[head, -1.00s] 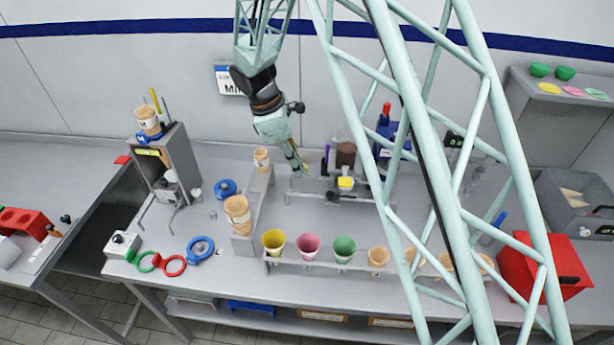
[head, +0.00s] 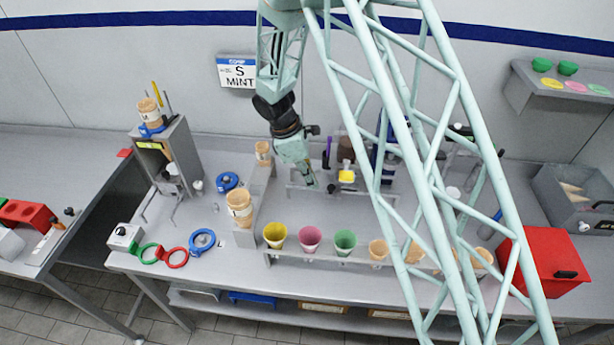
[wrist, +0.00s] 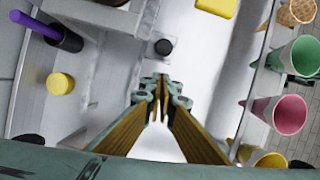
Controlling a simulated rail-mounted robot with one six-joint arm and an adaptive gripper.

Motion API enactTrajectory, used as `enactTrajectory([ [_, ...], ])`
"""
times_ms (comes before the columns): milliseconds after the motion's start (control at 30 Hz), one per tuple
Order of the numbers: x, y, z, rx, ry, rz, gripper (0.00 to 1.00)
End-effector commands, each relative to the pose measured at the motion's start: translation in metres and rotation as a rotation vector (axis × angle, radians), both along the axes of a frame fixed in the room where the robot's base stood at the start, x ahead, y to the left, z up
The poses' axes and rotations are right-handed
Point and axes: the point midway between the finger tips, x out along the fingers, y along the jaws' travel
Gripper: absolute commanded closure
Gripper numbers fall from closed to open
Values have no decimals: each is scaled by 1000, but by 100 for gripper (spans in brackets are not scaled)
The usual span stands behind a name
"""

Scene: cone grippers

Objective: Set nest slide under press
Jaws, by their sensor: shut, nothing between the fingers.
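My gripper (head: 311,184) is shut and empty, pointing down above the middle of the bench. I cannot tell for certain which part is the press.
A rack (head: 330,260) with yellow, pink, green and tan cones runs along the front. A tan cup stack (head: 240,208) stands left of my gripper. A grey stand (head: 180,155) is further left, a red box (head: 540,265) at right. My arm's truss hides part of the right side.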

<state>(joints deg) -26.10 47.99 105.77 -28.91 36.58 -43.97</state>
Motion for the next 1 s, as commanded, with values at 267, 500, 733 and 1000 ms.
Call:
enactTrajectory([
  [267,2,-24,-2,1,0,-1,100],
  [500,3,-30,-3,1,-1,-1,100],
  [733,3,-30,-3,1,-1,-1,100],
  [1000,-1,-27,-4,2,-2,17,100],
])
